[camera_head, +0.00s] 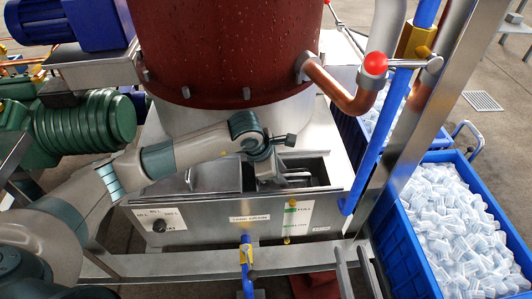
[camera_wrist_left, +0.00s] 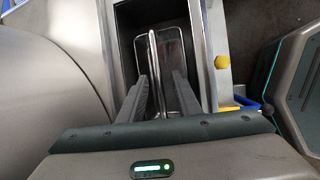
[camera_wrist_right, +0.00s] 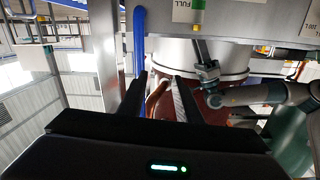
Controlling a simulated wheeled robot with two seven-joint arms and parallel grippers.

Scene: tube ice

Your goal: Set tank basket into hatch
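The hatch (camera_head: 326,188) is a rectangular opening in the top of the steel tank (camera_head: 200,207) under the red drum. In the left wrist view, the metal basket (camera_wrist_left: 174,50) is inside the hatch opening (camera_wrist_left: 122,42), its thin handle bar (camera_wrist_left: 153,62) running up the middle. How deep and how level it sits I cannot tell. My left gripper (camera_head: 270,170) is over the hatch; its fingers (camera_wrist_left: 162,90) are apart, on either side of the handle bar. My right gripper (camera_head: 354,262) is open and empty, low in front of the tank; its fingers also show in the right wrist view (camera_wrist_right: 160,92).
A red drum (camera_head: 225,45) rises behind the hatch. A red-knobbed valve (camera_head: 375,64), copper pipe (camera_head: 345,95), blue pipe (camera_head: 378,140) and slanted steel post (camera_head: 420,120) stand to the right. A blue crate (camera_head: 398,235) of tube ice lies beyond. Green and blue motors crowd the left.

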